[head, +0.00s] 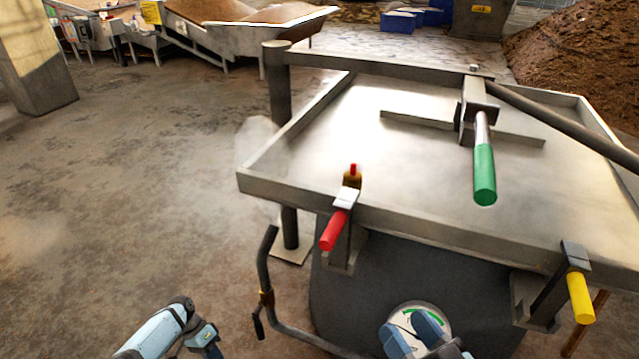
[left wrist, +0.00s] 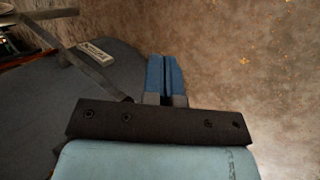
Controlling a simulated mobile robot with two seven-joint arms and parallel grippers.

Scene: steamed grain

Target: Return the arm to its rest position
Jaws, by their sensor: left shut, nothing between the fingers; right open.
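My left gripper (left wrist: 165,78) shows in the left wrist view with its two blue fingers together and nothing between them. It is beside a dark rounded body at left, with bare floor behind it. In the head view, my left arm (head: 160,332) is at the lower left, over the floor. My right gripper (head: 411,334) is at the bottom of the head view, its blue fingers apart and empty, in front of a round gauge (head: 408,314) on the dark vessel (head: 370,285). The fingers partly hide the gauge.
A square metal top (head: 330,150) covers the vessel. It carries a green handle (head: 484,175), a red-handled clamp (head: 334,230) and a yellow-handled clamp (head: 580,298). A bent pipe (head: 265,275) stands at its left. Open floor (head: 130,200) lies left; a brown heap (head: 580,50) is at back right.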

